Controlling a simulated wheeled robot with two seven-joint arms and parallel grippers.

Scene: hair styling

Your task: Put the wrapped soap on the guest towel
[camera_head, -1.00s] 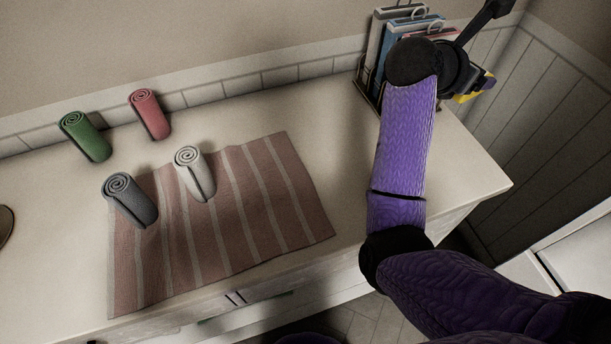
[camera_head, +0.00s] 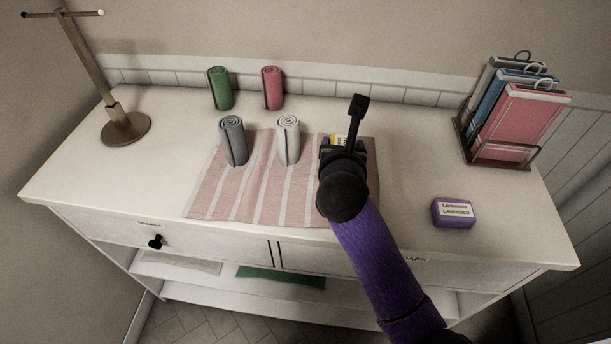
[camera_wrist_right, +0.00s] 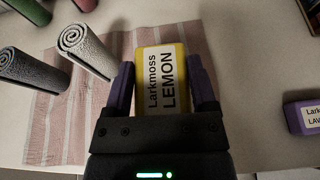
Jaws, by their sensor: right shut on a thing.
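My right gripper (camera_head: 343,150) is shut on a yellow wrapped soap labelled Larkmoss LEMON (camera_wrist_right: 161,75), with one purple-sided finger at each side. In the head view a small part of this soap (camera_head: 338,140) shows past the gripper. The flat pink towel with pale stripes (camera_head: 262,190) lies on the counter. The soap is over the towel's right part; whether it touches cannot be told. A purple wrapped soap labelled LAVENDER (camera_head: 453,213) lies on the counter to the right. My left gripper is not in view.
Grey (camera_head: 233,140) and white (camera_head: 287,140) rolled towels stand on the striped towel. Green (camera_head: 220,90) and red (camera_head: 272,88) rolls stand behind. A wire rack (camera_head: 502,152) with packets is at right, a metal stand (camera_head: 126,128) at left.

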